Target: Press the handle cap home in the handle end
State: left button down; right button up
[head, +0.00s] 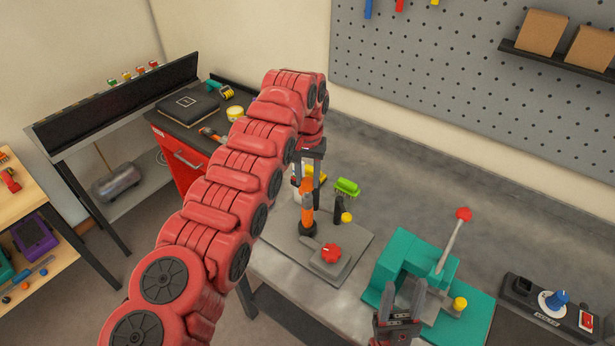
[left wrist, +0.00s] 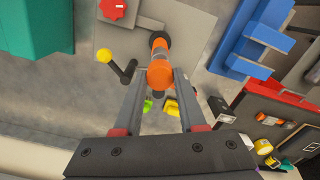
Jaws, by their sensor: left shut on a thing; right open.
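My left gripper (head: 307,178) is shut on an orange rounded piece (left wrist: 160,76), seemingly the handle cap, above the grey fixture plate (head: 352,246). In the left wrist view my left gripper (left wrist: 159,80) has a finger on each side of it. Directly below and in line is an upright orange handle (head: 308,216) with a black lower part. A grey band shows between the two orange parts. I cannot tell whether the cap is seated or only close above the handle end. My right gripper (head: 402,290) is open and empty in front of the teal press.
On the plate are a red knob (head: 331,253) and a black clamp with a yellow ball (head: 346,217). A green brush (head: 347,186) lies behind. The teal press (head: 415,256) has a red-tipped lever; a control box (head: 548,305) sits farther right.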

pick_arm(q)
jog(key=shift+f+b, duration=0.5)
jog(key=shift+b, duration=0.4)
dwell(1.2)
jog(key=shift+f+b, duration=0.6)
jog(key=shift+b, duration=0.15)
dwell(0.8)
jog(key=shift+s+a, duration=0.1)
jog(key=shift+s, duration=0.05)
dwell(0.4)
jog(key=shift+s+a+f+b, duration=0.1)
jog(key=shift+s+f+b, duration=0.15)
jog(key=shift+b, duration=0.3)
jog(key=shift+r, duration=0.2)
jog(key=shift+w+r+p, duration=0.2)
jog(key=shift+r+p, duration=0.4)
jog(key=shift+w+r, duration=0.2)
jog(key=shift+r, duration=0.1)
jog(key=shift+p, duration=0.35)
